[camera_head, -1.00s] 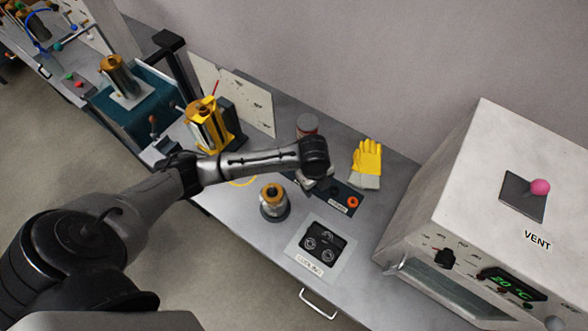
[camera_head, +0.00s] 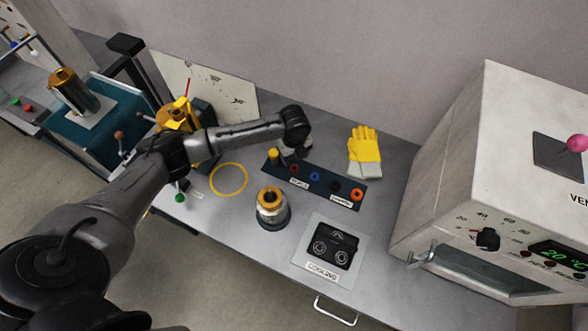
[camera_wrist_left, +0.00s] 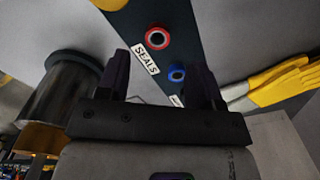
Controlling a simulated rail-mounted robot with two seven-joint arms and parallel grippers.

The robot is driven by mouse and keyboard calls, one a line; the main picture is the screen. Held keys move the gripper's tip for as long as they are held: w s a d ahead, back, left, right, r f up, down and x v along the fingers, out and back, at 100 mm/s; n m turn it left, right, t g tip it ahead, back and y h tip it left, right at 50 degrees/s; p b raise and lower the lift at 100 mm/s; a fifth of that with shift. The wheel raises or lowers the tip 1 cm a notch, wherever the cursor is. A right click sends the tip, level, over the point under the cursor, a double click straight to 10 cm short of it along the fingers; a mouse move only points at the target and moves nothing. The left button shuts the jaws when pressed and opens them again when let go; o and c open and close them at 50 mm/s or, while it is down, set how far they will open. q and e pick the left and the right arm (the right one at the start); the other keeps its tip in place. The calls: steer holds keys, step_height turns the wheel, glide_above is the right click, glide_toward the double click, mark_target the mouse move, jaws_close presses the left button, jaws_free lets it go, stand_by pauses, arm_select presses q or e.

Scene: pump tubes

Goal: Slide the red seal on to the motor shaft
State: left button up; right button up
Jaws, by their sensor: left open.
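The red seal (camera_head: 294,168) is a small ring on the dark seal strip (camera_head: 345,200). It also shows in the left wrist view (camera_wrist_left: 157,38), beside the SEALS label. My left gripper (camera_head: 293,156) hangs above the strip near the red seal. In the left wrist view its two dark fingers (camera_wrist_left: 163,68) stand apart with nothing between them; the red seal appears just beyond the fingertips. A grey cylindrical unit (camera_head: 270,216) with a brass top stands upright in front of the strip. I cannot tell for certain which part is the motor shaft. My right gripper is out of view.
Blue (camera_head: 314,176), black and orange (camera_head: 357,194) rings lie along the strip. Yellow gloves (camera_head: 365,150) lie behind it. A COOLING plate (camera_head: 328,250) and an oven (camera_head: 480,180) are at the right. A yellow ring (camera_head: 228,179) lies on the bench at the left.

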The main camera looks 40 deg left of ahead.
mark_target(294, 170)
arm_select(q)
steer(key=shift+s+d+f+b, duration=0.1)
steer(key=shift+f+b, duration=0.25)
steer(key=shift+f, duration=1.25)
steer(key=shift+s+d+f+b, duration=0.1)
steer(key=shift+f+b, duration=0.2)
steer(key=shift+f, duration=1.25)
steer(key=shift+a, duration=0.1)
steer(key=shift+c, duration=0.2)
steer(key=c, duration=0.9)
steer(key=shift+r, duration=0.2)
steer(key=shift+c, duration=0.3)
